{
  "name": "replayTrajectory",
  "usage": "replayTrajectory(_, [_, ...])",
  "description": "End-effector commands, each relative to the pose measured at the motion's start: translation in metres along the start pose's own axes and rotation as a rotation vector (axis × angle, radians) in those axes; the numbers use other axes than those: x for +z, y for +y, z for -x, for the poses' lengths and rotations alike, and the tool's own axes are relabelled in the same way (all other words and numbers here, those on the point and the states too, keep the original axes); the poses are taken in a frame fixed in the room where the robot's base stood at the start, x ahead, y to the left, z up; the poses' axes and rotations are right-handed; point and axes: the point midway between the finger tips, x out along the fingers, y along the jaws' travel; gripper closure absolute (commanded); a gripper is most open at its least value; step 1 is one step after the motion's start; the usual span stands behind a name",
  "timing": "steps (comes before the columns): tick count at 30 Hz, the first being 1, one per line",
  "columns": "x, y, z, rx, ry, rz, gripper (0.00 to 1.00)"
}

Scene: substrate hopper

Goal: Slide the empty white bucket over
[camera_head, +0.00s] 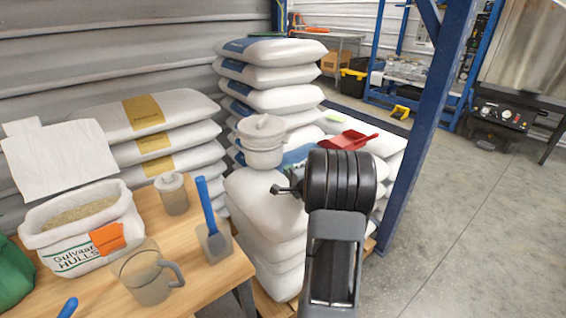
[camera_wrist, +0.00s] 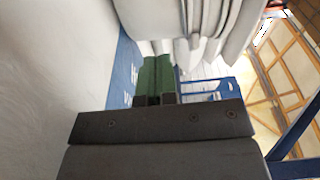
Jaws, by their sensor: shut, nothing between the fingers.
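A small off-white bucket (camera_head: 262,155) stands upright on the stack of white sacks in the head view. Its top looks rounded or covered, and I cannot see inside it. My gripper (camera_head: 277,190) is shut and empty, just below and right of the bucket in that picture, in front of the sacks. I cannot tell whether it touches anything. In the wrist view the green fingertips (camera_wrist: 155,72) are together, with white surfaces close to the left and above. I cannot make out the bucket for certain there.
A red scoop (camera_head: 347,140) lies on sacks at right. A tall sack pile (camera_head: 270,75) stands behind the bucket. A blue post (camera_head: 420,130) rises on the right. The wooden table (camera_head: 205,275) at left holds an open hulls bag (camera_head: 75,255), a jug (camera_head: 148,285) and a blue-handled scoop (camera_head: 214,245).

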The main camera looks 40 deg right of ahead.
Motion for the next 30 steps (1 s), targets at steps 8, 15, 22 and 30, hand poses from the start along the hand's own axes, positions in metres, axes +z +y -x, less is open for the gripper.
replayTrajectory(8, [-0.001, -0.001, 0.037, 0.000, 0.002, 0.001, 1.00])
replayTrajectory(15, [-0.001, 0.000, 0.045, 0.000, 0.002, 0.001, 1.00])
replayTrajectory(22, [-0.002, 0.000, 0.045, 0.000, 0.002, 0.001, 1.00])
replayTrajectory(30, [0.015, -0.006, 0.037, 0.102, 0.039, 0.172, 1.00])
